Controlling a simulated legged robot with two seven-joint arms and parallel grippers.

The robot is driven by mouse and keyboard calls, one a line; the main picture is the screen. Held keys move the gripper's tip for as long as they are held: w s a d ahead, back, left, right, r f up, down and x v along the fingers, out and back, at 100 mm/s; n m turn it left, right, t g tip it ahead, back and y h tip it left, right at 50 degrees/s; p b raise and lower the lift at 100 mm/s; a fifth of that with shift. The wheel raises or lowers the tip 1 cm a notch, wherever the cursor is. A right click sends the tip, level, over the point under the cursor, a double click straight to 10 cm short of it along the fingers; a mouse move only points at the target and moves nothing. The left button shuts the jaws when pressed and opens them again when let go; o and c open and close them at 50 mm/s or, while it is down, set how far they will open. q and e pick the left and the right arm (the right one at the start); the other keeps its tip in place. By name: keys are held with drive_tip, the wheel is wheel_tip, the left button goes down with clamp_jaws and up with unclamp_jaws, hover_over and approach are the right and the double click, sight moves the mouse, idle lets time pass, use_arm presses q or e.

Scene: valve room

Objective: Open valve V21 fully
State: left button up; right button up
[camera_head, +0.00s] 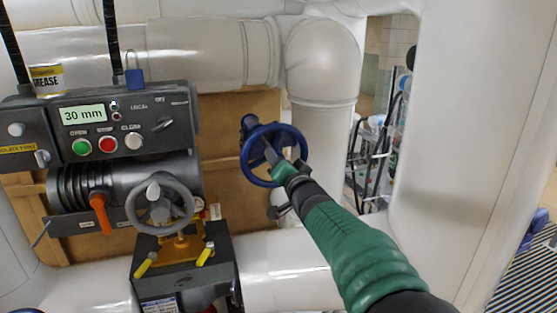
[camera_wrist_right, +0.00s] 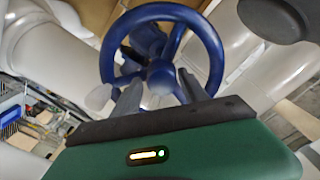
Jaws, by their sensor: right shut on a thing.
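A blue handwheel (camera_head: 246,160) with spokes stands on its stem in front of the white pipework, in the middle of the head view. It fills the upper middle of the right wrist view (camera_wrist_right: 108,60). No V21 label can be read on it. My right gripper (camera_head: 277,159) reaches it from the lower right. In the right wrist view its two fingers (camera_wrist_right: 160,92) sit at the lower part of the wheel, near the hub, and are shut on the wheel. The exact contact is partly hidden. My left gripper is not in view.
Left of the wheel is a dark control box (camera_head: 160,122) reading "30 mm", with several buttons. Below it are a grey handwheel (camera_head: 160,231), an orange lever (camera_head: 102,213) and yellow handles (camera_head: 146,264). A grease can (camera_head: 46,80) stands on top. A large white pipe (camera_head: 450,150) stands at right.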

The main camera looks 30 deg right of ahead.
drive_tip(key=shift+r, duration=0.5)
drive_tip(key=c, duration=0.5)
drive_tip(key=shift+c, duration=1.2)
drive_tip(key=shift+w+a, duration=0.15)
clamp_jaws()
drive_tip(key=shift+a, duration=0.1)
